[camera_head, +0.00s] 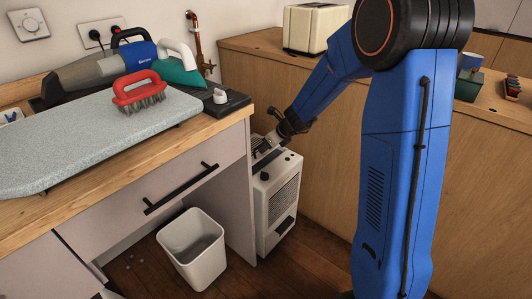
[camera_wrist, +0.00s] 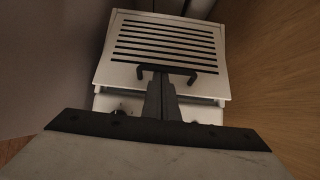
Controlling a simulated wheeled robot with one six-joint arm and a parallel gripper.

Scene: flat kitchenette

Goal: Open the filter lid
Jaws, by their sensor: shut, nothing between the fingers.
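The filter lid (camera_wrist: 130,50) is an off-white panel with several dark slots and a black bar handle (camera_wrist: 205,71) at its near edge. It is on top of an off-white boxy appliance (camera_head: 280,205), which stands on the floor beside the counter. A dark gap shows below the lid's near edge in the wrist view; I cannot tell how far the lid is raised. My gripper (camera_wrist: 161,76) is shut and empty, its fingertips at the middle of the handle, overlapping it in view. In the head view my gripper (camera_head: 268,146) is over the appliance's top and hides part of the lid.
The counter with a grey ironing board (camera_head: 90,140) stands close on the left of the appliance. A wooden cabinet (camera_head: 325,160) is close behind and right. A white bin (camera_head: 193,250) stands on the floor in front left. Open floor lies in front of the appliance.

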